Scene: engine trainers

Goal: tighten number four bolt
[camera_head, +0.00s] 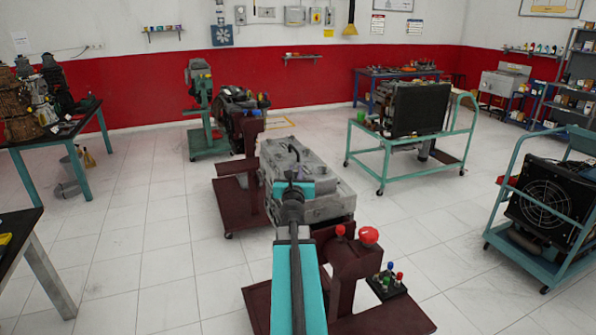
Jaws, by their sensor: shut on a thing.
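A grey engine block (322,190) sits on a dark red stand (253,195) in the middle of the room. Its individual bolts are too small to tell apart, so I cannot pick out number four. My teal arm reaches up from the bottom centre. My gripper (293,190) is at its far end, in front of the engine's near left part in the picture. It is shut on a dark tool (292,211), whose outline is hard to separate from the arm. Whether the tool touches the engine cannot be told.
Red knobs (368,236) and a small control box (387,284) are on the near part of the stand. A teal cart (450,150) stands behind right, and a caged radiator cart (550,205) at right. Tables (85,122) line the left.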

